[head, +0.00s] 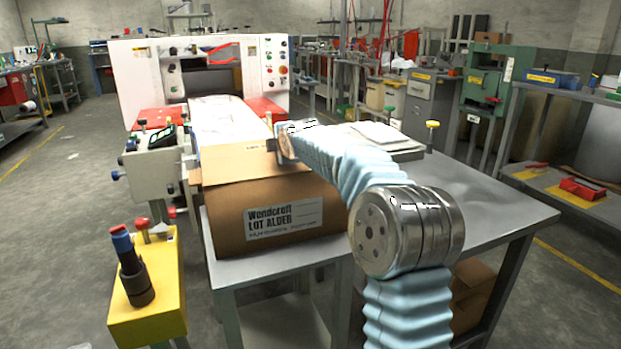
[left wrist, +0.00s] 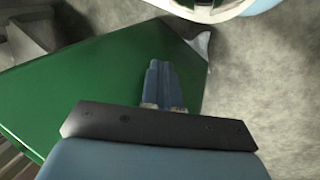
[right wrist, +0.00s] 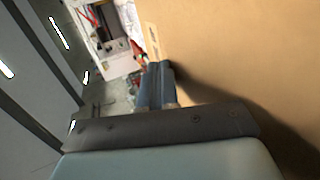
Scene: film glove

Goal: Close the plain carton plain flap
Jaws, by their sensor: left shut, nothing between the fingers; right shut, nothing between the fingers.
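The brown cardboard carton (head: 285,213) stands on the grey table in the head view, its printed label facing me. A lighter tan cardboard panel (head: 235,163) shows along its top; my right forearm crosses the carton's upper right and hides part of it. I cannot tell how far any flap is folded. My right gripper (right wrist: 156,72) is shut and empty, with its fingertips close beside a broad tan cardboard surface (right wrist: 240,60) in the right wrist view; contact is unclear. My left gripper (left wrist: 161,72) is shut and empty in the left wrist view, outside the head view.
A white machine (head: 135,75) with red parts stands behind the carton. A yellow stand (head: 165,300) with a dark knobbed tool is at the front left. Papers (head: 370,134) lie on the table's back. The table's right part (head: 470,195) is clear. A green surface (left wrist: 90,100) lies behind my left fingers.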

